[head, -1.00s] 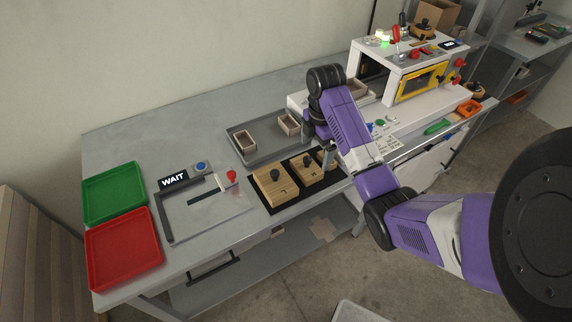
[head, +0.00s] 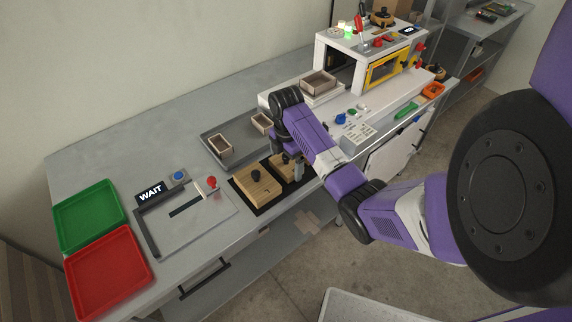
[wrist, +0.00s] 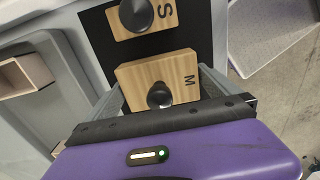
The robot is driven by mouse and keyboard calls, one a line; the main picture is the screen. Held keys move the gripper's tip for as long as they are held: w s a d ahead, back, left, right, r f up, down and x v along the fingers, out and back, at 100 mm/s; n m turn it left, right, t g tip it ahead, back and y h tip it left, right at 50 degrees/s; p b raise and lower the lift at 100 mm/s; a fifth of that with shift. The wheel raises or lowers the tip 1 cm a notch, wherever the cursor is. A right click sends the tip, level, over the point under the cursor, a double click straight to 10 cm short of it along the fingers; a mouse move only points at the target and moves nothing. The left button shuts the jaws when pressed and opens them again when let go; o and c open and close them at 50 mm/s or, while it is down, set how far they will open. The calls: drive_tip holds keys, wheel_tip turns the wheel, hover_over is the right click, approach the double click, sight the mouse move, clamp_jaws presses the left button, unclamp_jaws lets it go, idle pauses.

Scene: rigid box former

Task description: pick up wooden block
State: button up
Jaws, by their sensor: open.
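A light wooden block marked M with a black knob (wrist: 178,72) sits on a black mat in the wrist view. My gripper (wrist: 161,86) is open, with one finger on each side of this block; I cannot tell whether either finger touches it. A smaller block marked S (wrist: 166,14) lies just beyond it. In the head view, my gripper (head: 298,170) is down at the mat, beside the M block (head: 281,168), which it partly hides. A larger wooden block (head: 258,187) with a black knob is to its left. The S block is hidden there by my arm.
A grey tray (head: 212,138) with open boxes lies behind the mat. A slide fixture with a WAIT sign (head: 150,191), a green tray (head: 88,219) and a red tray (head: 108,272) are left. A white machine (head: 340,63) stands right.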

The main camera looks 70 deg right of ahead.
drive_tip(key=shift+c, duration=0.4)
drive_tip(key=c, duration=1.1)
drive_tip(key=shift+r, duration=0.8)
wheel_tip(320, 180, up, 18)
drive_tip(key=p, duration=0.5)
drive_tip(key=shift+r+p, duration=0.2)
drive_tip(key=shift+p, duration=0.1)
